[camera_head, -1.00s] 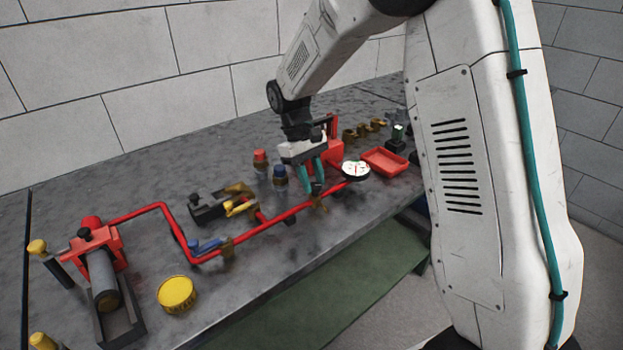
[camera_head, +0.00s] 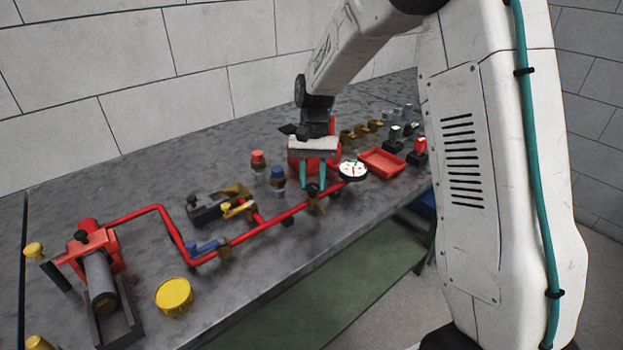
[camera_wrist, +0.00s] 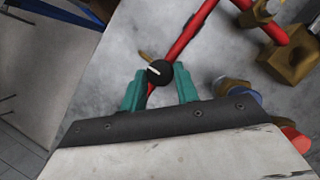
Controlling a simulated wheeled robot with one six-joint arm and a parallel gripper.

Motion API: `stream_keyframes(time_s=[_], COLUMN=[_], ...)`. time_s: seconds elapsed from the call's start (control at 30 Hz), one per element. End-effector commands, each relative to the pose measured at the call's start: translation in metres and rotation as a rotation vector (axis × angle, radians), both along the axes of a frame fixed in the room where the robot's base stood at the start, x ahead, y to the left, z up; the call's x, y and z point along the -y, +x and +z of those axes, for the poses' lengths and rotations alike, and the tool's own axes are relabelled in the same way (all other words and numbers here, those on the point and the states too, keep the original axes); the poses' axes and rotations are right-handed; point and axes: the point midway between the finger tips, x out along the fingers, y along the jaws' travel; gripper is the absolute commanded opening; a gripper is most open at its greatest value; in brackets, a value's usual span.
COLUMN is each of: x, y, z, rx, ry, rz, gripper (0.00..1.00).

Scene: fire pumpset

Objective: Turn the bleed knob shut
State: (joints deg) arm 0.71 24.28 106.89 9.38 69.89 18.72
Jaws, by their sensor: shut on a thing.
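The bleed knob (camera_wrist: 160,72) is a small black round knob with a white pointer line. It stands on the red pipe (camera_head: 263,228), and in the head view it shows as a dark cap (camera_head: 312,190) above a brass fitting. My gripper (camera_head: 314,183) points down over the pipe with its teal fingers at the knob. In the wrist view my gripper (camera_wrist: 160,84) has one finger on each side of the knob and is shut on it. The white line slants, running up-left to down-right. The knob's underside and the finger contact are partly hidden.
A white-faced gauge (camera_head: 353,171) stands close right of my gripper, with a red tray (camera_head: 382,163) beyond. Blue-capped (camera_head: 277,177) and red-capped (camera_head: 258,160) bottles stand to the left.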

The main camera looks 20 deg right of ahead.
Motion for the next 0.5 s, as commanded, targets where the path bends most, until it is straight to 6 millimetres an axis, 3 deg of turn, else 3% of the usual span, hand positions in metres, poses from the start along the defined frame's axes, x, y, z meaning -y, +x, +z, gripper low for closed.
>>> stream_keyframes(time_s=[0.5], x=[0.0004], y=[0.0003], z=[0.0005], rx=[0.002], ry=[0.000], rz=[-0.064], gripper=[0.08])
